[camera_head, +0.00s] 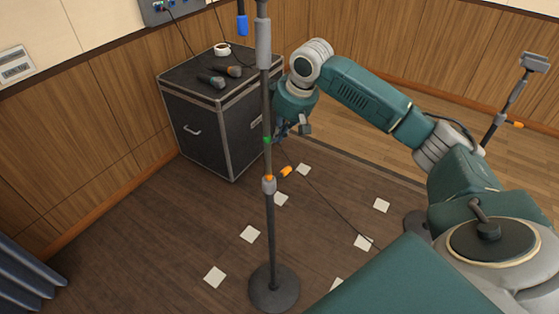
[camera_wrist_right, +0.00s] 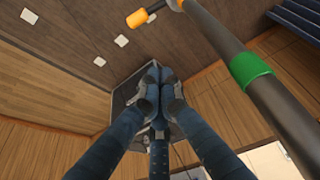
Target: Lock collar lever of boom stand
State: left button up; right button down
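The boom stand (camera_head: 268,225) rises from a round dark base in the middle of the head view. Its grey collar (camera_head: 269,186) carries an orange-tipped lever (camera_head: 286,171), which points out to the right and slightly up. In the right wrist view the orange lever tip (camera_wrist_right: 137,19) is at the top, left of the pole (camera_wrist_right: 225,42). A green band (camera_head: 267,140) circles the pole above the collar. My right gripper (camera_head: 291,134) is beside the pole, above the lever. Its fingertips (camera_wrist_right: 157,75) are together with nothing seen between them. My left gripper is out of view.
A black case (camera_head: 208,132) stands behind the pole, with two microphones (camera_head: 222,77) and a white roll (camera_head: 222,49) on top. Another stand (camera_head: 507,100) is at the right. White squares (camera_head: 250,234) and a cable lie on the floor.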

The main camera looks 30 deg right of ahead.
aim_at(282, 175)
jog(key=shift+w+a, duration=0.1)
jog(key=shift+f, duration=0.1)
jog(key=d+p+x, duration=0.1)
jog(key=p+x, duration=0.1)
jog(key=x, duration=0.8)
jog(key=s, duration=0.1)
jog(key=s+p, duration=0.1)
jog(key=s, duration=0.2)
jog(key=shift+f+p, duration=0.3)
jog(key=shift+p, duration=0.05)
jog(key=shift+w, duration=0.1)
